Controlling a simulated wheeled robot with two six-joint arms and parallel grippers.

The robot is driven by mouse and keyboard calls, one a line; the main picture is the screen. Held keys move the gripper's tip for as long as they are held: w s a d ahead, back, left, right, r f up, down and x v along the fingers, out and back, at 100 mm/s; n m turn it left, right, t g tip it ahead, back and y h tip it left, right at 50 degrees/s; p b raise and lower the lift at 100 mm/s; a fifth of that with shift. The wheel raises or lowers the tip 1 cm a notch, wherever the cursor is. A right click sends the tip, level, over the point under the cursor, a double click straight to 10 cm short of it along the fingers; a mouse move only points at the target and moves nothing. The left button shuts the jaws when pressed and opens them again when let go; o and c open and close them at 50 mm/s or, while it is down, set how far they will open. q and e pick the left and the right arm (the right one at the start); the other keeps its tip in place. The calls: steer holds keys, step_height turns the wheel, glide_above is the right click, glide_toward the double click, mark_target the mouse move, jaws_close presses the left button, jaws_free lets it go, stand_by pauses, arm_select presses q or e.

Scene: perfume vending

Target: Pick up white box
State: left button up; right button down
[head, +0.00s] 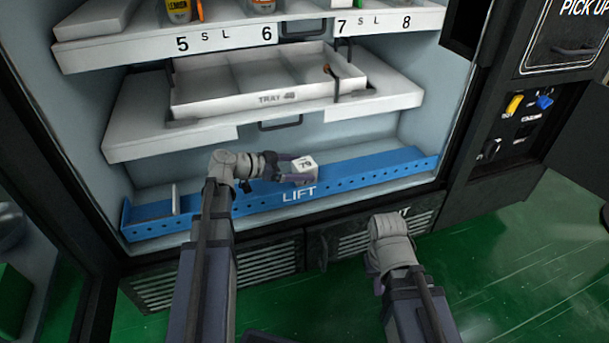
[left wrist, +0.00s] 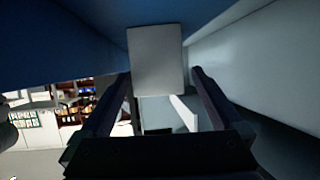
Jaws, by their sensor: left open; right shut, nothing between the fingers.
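The white box (head: 304,164), marked 79, sits at the blue lift tray (head: 375,176) labelled LIFT, near its middle. My left gripper (head: 289,171) reaches in from the left and is at the box. In the left wrist view the box (left wrist: 156,60) shows as a pale block between the tips of the open fingers (left wrist: 160,88). I cannot tell whether either finger touches it. My right arm comes in at the lower right of the head view, in front of the lower vent; its gripper fingers are hidden.
Above the lift is a shelf with an empty divided tray (head: 262,80) marked TRAY. A higher shelf (head: 240,36) holds several bottles. The lift's back wall is close behind the box. A control panel (head: 520,125) stands at the right. Green floor (head: 500,270) is clear at lower right.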

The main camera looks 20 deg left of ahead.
mark_target(313, 168)
arm_select(q)
steer(key=shift+b+x, duration=1)
steer(key=shift+x, duration=1.65)
steer(key=shift+s, duration=0.15)
steer(key=shift+c, duration=0.2)
steer(key=c, duration=1.4)
